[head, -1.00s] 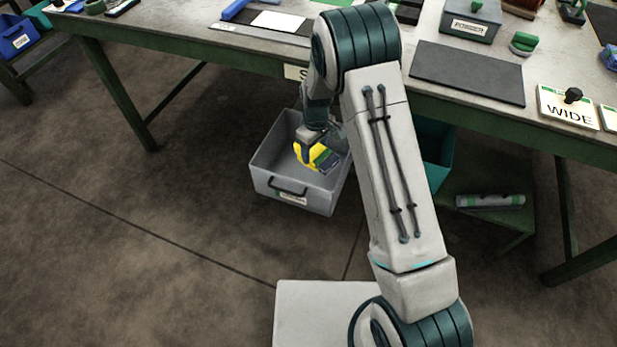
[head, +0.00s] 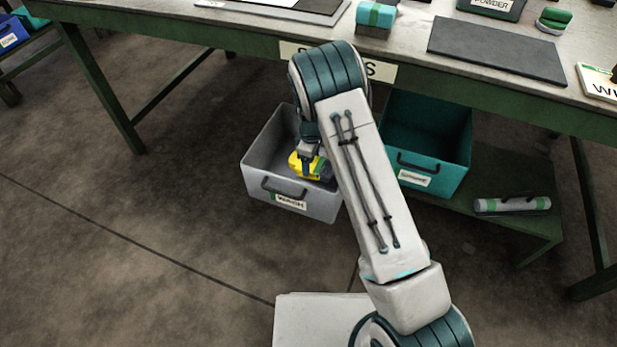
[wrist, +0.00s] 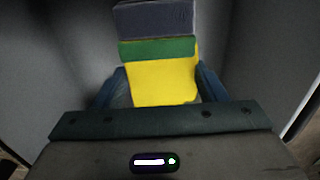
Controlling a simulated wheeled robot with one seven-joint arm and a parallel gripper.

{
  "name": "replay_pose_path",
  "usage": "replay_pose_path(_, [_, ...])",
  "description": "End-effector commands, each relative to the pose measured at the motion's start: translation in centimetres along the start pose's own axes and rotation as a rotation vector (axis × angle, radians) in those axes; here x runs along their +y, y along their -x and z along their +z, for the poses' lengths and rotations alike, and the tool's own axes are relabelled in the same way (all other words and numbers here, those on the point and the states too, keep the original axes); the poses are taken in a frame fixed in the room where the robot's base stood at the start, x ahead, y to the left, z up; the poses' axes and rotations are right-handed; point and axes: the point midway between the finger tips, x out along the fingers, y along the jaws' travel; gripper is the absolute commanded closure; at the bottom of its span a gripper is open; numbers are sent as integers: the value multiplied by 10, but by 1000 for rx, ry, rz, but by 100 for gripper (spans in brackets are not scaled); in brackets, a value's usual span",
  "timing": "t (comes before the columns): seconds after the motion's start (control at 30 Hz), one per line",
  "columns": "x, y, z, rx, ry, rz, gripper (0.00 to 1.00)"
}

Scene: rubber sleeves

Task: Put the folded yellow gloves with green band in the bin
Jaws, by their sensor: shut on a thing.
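The folded yellow gloves with a green band (head: 298,160) are held by my gripper (head: 309,164) inside the mouth of the grey bin. In the wrist view the gloves (wrist: 162,82) show a yellow part, a green band and a dark grey end, between the two fingers of my gripper (wrist: 160,90). The grey bin (head: 265,188) has a dark handle and a label on its front. Its walls rise on both sides of the gloves in the wrist view (wrist: 270,50). I cannot tell whether the gloves touch the bin floor.
The workbench edge (head: 230,38) runs above the bins. Open floor lies to the left.

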Motion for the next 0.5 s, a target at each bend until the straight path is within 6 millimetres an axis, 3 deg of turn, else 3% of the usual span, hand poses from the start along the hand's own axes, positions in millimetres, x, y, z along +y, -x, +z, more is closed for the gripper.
replay_pose_path(0.03, [0,-16,1,-2,-1,-1,60])
replay_pose_path(0.1, [0,-29,1,-2,-2,-1,60])
replay_pose_path(0.5, [-1,-78,-1,-2,1,0,60])
